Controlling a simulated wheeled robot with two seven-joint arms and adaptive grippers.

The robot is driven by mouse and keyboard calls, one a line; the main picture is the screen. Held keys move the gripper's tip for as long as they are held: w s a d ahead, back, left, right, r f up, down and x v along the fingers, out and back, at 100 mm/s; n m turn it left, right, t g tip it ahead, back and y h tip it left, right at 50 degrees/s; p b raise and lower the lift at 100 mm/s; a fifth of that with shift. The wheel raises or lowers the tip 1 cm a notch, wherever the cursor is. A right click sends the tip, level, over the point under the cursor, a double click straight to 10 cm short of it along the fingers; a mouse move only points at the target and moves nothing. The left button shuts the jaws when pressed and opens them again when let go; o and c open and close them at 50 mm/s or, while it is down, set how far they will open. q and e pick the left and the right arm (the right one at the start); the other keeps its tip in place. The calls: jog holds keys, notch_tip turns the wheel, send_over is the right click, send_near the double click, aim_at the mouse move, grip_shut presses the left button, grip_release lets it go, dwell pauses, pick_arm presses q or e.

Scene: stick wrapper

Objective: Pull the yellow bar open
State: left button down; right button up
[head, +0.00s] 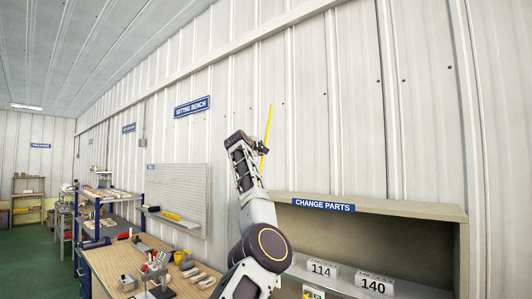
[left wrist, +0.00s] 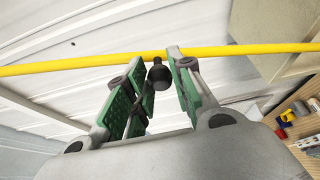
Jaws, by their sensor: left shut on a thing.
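The yellow bar (head: 268,135) stands nearly upright, tilted slightly, in front of the pale ribbed wall in the head view. In the left wrist view the yellow bar (left wrist: 80,63) crosses the whole top of the picture. A black knob (left wrist: 159,76) sits at the bar, between my left fingers. My left gripper (head: 258,147) reaches up to the bar from below. In the left wrist view my left gripper (left wrist: 161,75) has its green-padded fingers on either side of the knob, shut on this bar part. The exact contact is partly hidden. My right gripper is not in view.
A beige shelf cabinet labelled "CHANGE PARTS" (head: 323,205) with white boxes (head: 374,283) stands at the lower right. A wooden bench (head: 112,268) with small parts is at the lower left, below a pegboard (head: 182,186). The space around the bar's upper end looks clear.

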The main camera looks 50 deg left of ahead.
pick_arm(q)
jog(key=shift+s+a, duration=0.1)
jog(key=shift+a, duration=0.35)
jog(key=c, duration=1.2)
grip_release()
jog(key=shift+s+d, duration=0.15)
jog(key=shift+s, duration=0.05)
jog(key=v, duration=1.1)
jog(key=shift+s, duration=0.2)
jog(key=shift+d, duration=0.15)
